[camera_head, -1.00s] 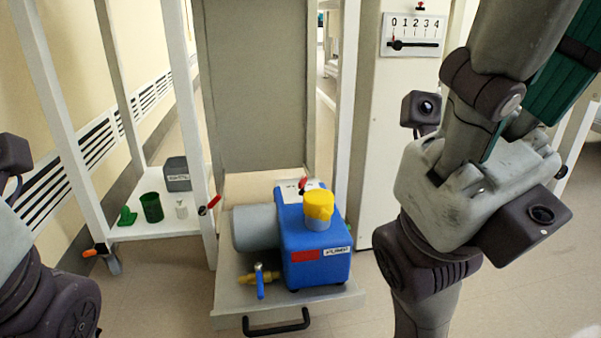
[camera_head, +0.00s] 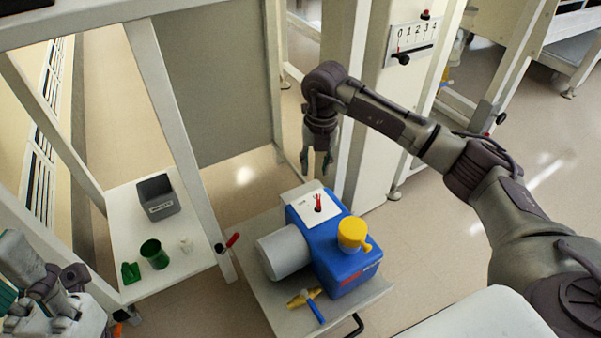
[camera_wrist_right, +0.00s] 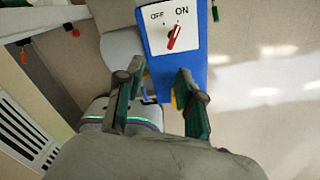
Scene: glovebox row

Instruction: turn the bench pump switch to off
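The blue pump (camera_head: 345,262) has a white plate (camera_head: 308,203) on top with a red switch (camera_head: 319,203). In the right wrist view the red switch (camera_wrist_right: 174,37) leans toward the ON label (camera_wrist_right: 182,10), with the OFF label (camera_wrist_right: 157,14) to its left. My right gripper (camera_head: 317,170) hangs above and behind the plate, fingers down, apart from the switch. In the right wrist view my right gripper (camera_wrist_right: 160,72) is open and empty. My left gripper (camera_head: 45,295) is at the lower left of the head view; its fingers are not clear.
The pump has a yellow cap (camera_head: 353,232), a grey cylinder (camera_head: 285,252) and a blue-handled valve (camera_head: 314,308). It stands on a pull-out shelf (camera_head: 262,300). A side shelf (camera_head: 190,262) holds a green cup (camera_head: 154,254) and a grey box (camera_head: 158,197). A white post stands close behind my right gripper.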

